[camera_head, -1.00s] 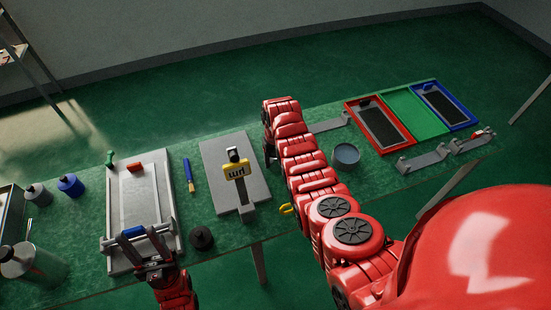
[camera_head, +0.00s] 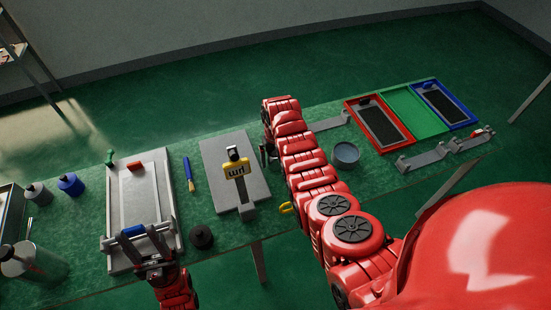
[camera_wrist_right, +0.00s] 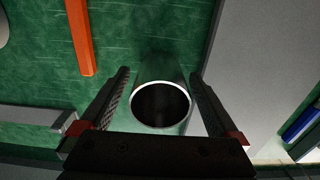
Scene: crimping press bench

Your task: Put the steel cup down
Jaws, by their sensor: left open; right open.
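The steel cup (camera_wrist_right: 160,104) shows in the right wrist view, its round dark mouth facing the camera and its shiny body reflecting the green bench. It appears to stand on the bench top. My right gripper (camera_wrist_right: 162,92) is open, one finger on each side of the cup, with a small gap at both sides. In the head view my right arm hides most of this gripper and the cup. My left gripper (camera_head: 144,234) is open over the near end of the grey plate fixture (camera_head: 138,200), around a blue block (camera_head: 133,230).
Left of the right gripper stands a press with a yellow label (camera_head: 236,169) on a grey base plate (camera_head: 222,150). A round grey dish (camera_head: 345,154) lies right of my arm. Red (camera_head: 409,142) and blue (camera_head: 471,122) trays lie farther right. An orange bar (camera_wrist_right: 80,38) lies near the cup.

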